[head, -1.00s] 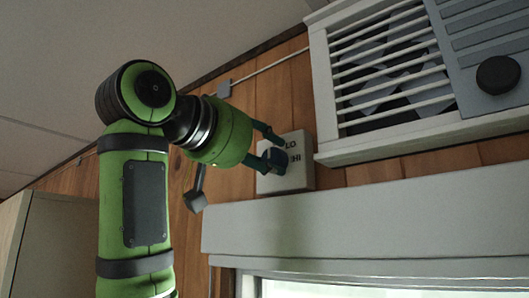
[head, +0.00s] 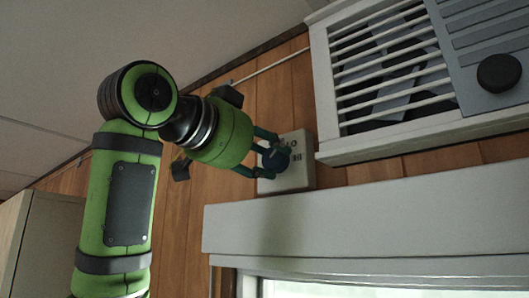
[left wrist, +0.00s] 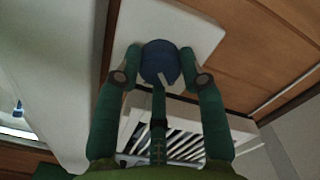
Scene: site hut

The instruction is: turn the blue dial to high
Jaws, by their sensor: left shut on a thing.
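The blue dial (head: 276,160) sits on a pale control box (head: 296,177) fixed to the wood wall. In the left wrist view the dial (left wrist: 160,62) is round and blue with a light pointer mark at its lower edge. Dark letters show on the box, partly hidden by my fingers, among them "LO" and "HI". My left gripper (head: 262,155) has its green fingers on either side of the dial, shut on it. In the left wrist view my left gripper (left wrist: 160,75) spans the dial from both sides. My right gripper is not in view.
A white slatted air unit (head: 330,95) with a grey panel and a black knob (head: 498,74) is right of the box. A pale ledge (head: 365,218) runs below it. A thin cable (head: 270,66) crosses the wall above.

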